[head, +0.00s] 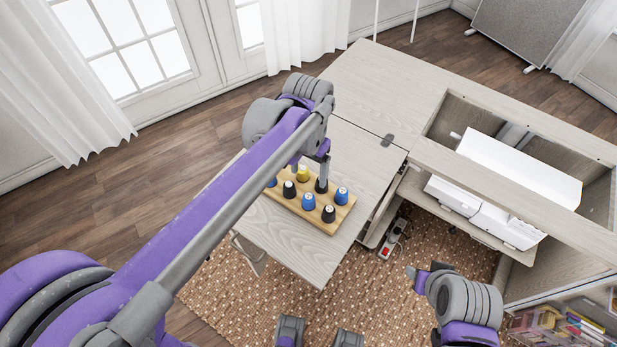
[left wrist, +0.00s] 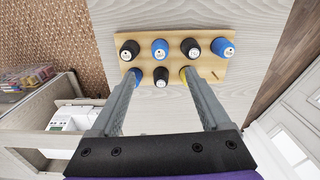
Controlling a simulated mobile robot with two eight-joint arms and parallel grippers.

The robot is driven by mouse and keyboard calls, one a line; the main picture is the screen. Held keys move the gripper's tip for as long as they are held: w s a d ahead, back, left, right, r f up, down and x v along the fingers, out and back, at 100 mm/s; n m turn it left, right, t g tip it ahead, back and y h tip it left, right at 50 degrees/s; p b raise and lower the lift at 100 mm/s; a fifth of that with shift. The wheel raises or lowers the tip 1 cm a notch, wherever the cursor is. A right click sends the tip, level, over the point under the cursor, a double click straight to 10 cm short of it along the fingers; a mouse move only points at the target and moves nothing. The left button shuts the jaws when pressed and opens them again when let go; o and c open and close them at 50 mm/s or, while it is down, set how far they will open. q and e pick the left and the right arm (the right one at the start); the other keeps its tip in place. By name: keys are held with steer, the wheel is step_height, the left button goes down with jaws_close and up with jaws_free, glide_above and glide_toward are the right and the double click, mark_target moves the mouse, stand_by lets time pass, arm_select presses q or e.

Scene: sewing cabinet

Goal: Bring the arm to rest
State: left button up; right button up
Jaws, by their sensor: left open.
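My left gripper (head: 310,172) is open and points down over the wooden thread rack (head: 262,190) on the cabinet's left leaf. In the left wrist view its two fingers (left wrist: 161,76) stand wide apart with nothing held between them. The fingertips partly cover a blue spool (left wrist: 134,77) and a yellow spool (left wrist: 184,75); I cannot tell whether they touch. The rack also carries several black and blue spools, such as a black one (left wrist: 130,50) and a blue one (left wrist: 222,47). My right gripper (head: 418,277) shows small at the lower right, its jaw state unclear.
The sewing cabinet's open well (head: 545,165) holds a white machine (head: 520,167). A power strip (head: 393,238) lies below the leaf on the patterned rug (head: 350,285). A clear bin (head: 560,328) stands at the lower right. Wooden floor (head: 150,180) lies left of the cabinet.

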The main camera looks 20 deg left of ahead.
arm_select(q)
steer(key=shift+r, duration=0.1)
stand_by(0.5)
steer(key=s+a+f+n+t+p, duration=0.1)
steer(key=s+a+t, duration=0.1)
steer(key=s, duration=0.5)
steer(key=s+a+f+n+t+p, duration=0.1)
steer(key=s+a+n+t+p, duration=0.1)
steer(key=s, duration=0.5)
steer(key=a+t, duration=0.1)
steer(key=a, duration=0.1)
steer(key=shift+a, duration=0.3)
